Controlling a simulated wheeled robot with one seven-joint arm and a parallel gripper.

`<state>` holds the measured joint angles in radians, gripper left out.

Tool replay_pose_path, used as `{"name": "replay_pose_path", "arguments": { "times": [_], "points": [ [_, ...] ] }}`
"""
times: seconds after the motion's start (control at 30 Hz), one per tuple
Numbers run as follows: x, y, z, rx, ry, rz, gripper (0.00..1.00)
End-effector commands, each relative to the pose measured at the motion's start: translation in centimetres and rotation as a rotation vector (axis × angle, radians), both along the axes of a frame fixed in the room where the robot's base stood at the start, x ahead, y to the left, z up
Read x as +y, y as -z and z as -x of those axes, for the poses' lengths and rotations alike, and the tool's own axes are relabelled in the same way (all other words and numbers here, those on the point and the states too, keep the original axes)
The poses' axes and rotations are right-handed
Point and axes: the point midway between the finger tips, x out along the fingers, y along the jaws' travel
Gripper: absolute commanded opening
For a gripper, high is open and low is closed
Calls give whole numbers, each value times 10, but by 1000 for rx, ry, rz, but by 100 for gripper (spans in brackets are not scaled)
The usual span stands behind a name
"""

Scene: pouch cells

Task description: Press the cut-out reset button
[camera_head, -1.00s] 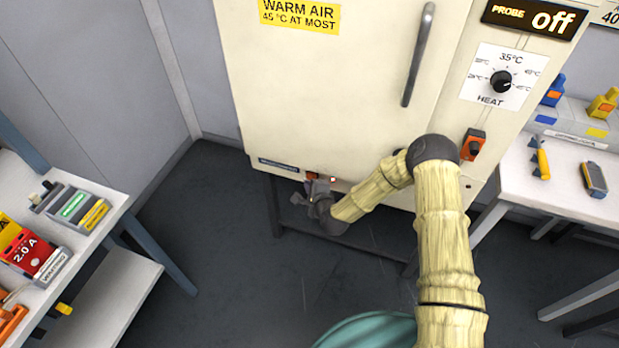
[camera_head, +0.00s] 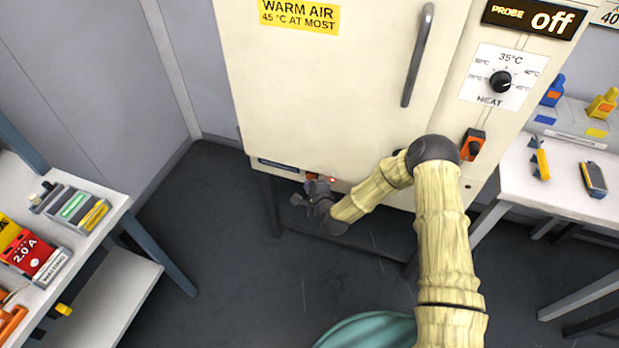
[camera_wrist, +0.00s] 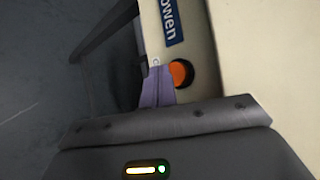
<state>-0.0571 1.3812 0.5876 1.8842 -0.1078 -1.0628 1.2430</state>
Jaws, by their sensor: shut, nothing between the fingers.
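The cut-out reset button is an orange disc (camera_wrist: 181,73) in a dark round recess low on the cream oven's front, beside a blue label. In the head view the orange spot (camera_head: 311,176) shows at the oven's lower edge, partly hidden by my gripper (camera_head: 314,188). In the wrist view my gripper's purple-grey fingers (camera_wrist: 157,72) are shut and empty. Their tips lie just left of the button, close beside it in the picture. I cannot tell whether they touch the panel.
The oven door (camera_head: 330,90) is shut, with a long grey handle (camera_head: 417,55). An orange switch (camera_head: 473,145) and heat knob (camera_head: 501,82) are on the right. The probe display (camera_head: 535,17) reads off.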

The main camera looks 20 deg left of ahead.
Motion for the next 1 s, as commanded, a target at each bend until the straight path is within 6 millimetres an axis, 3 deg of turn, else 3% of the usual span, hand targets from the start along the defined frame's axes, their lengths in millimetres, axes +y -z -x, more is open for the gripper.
{"name": "replay_pose_path", "arguments": {
  "times": [1.0],
  "points": [
    [-1,0,-8,0,0,0,0]
  ]
}}
